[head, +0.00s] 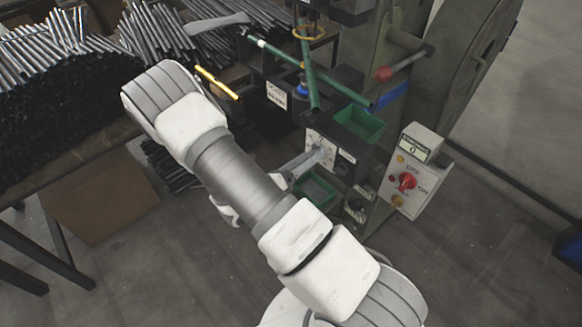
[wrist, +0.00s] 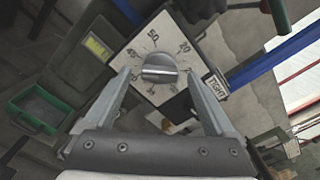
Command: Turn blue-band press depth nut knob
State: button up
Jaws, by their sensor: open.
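The blue-band press (head: 392,100) stands right of centre in the head view, with a blue band on its column. Its depth nut knob (wrist: 160,69) is a round grey knob with a raised bar, on a white numbered dial plate (wrist: 155,45) in the wrist view. My gripper (wrist: 158,80) is open, with one finger on each side of the knob. I cannot tell whether either finger touches it. In the head view my gripper (head: 300,163) reaches toward the dial plate on the press front, and the knob is hard to make out there.
A control box (head: 408,180) with a red switch stands right of the dial. Green trays (head: 358,124) sit above and below it. A green bar (head: 310,75) crosses above. Metal rods (head: 70,40) are piled at left. Floor is clear at lower right.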

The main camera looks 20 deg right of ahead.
jog(key=p+v, duration=0.1)
jog(key=v, duration=1.6)
jog(key=s+d+r+m+y+p, duration=0.1)
jog(key=s+r+m+y+p, duration=0.2)
jog(key=r+m, duration=0.7)
jog(key=s+d+r+m+y+p, duration=0.2)
jog(key=r+m+y, duration=0.6)
jog(key=r, duration=0.8)
jog(key=s+d+r+m+y+p, duration=0.1)
jog(key=s+r+m+y+p, duration=0.5)
jog(key=r+m, duration=0.6)
jog(key=shift+s+d+r+m+g, duration=0.3)
jog(key=shift+s+d+r+m, duration=0.1)
jog(key=shift+s+r, duration=0.2)
